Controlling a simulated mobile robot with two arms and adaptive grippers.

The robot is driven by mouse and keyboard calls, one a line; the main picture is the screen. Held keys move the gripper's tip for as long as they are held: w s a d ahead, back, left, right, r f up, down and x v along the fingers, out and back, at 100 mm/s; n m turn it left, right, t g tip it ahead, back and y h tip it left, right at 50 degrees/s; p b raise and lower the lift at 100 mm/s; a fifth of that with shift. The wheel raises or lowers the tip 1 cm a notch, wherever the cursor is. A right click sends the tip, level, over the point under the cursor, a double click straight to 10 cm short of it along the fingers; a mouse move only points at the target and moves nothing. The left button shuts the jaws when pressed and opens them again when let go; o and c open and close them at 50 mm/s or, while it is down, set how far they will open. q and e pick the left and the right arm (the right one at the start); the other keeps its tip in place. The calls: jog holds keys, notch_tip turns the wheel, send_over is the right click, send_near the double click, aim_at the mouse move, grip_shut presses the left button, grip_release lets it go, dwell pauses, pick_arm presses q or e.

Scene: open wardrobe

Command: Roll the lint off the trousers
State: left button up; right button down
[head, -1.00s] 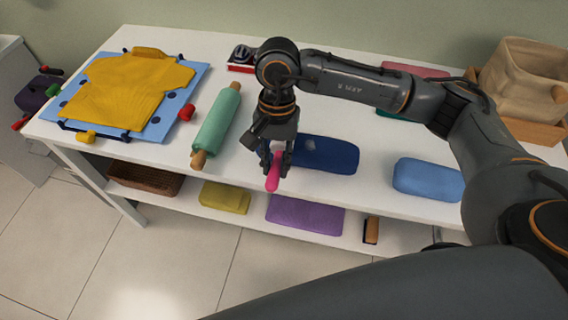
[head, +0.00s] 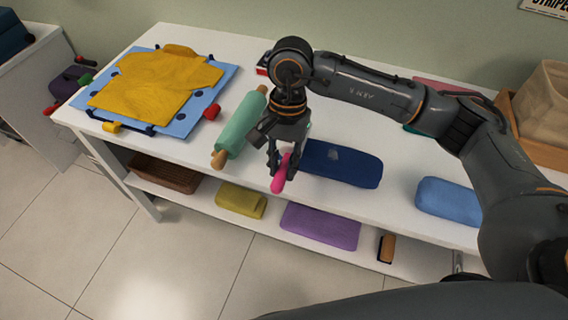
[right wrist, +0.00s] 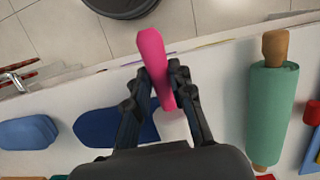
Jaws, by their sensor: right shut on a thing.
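My right gripper (head: 282,165) is shut on a pink handle (head: 280,182), which looks like the lint roller's. The handle also shows between the fingers in the right wrist view (right wrist: 151,52). The roller's head cannot be made out. The folded navy cloth (head: 350,165), seemingly the trousers, lies on the table just right of the gripper. It has a small greyish patch (head: 333,153), likely lint. In the right wrist view the cloth (right wrist: 90,127) is partly behind the fingers. I cannot tell whether the tool touches it. My left gripper is not in view.
A green rolling pin (head: 242,124) lies left of the gripper. A yellow shirt (head: 155,80) lies on a blue folding board (head: 190,118). A light blue folded cloth (head: 448,200) lies to the right. The lower shelf holds a basket (head: 163,172) and purple cloth (head: 320,225).

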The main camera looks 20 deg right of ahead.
jog(key=shift+s+a+p+v, duration=0.2)
jog(key=shift+p+v, duration=0.25)
jog(key=shift+v, duration=0.8)
jog(key=shift+s+a+p+v, duration=0.1)
jog(key=shift+s+p+v, duration=0.25)
jog(key=shift+v, duration=0.95)
jog(key=shift+s+a+p+v, duration=0.1)
jog(key=shift+p+v, duration=0.45)
jog(key=shift+v, duration=0.7)
jog(key=shift+r, duration=0.2)
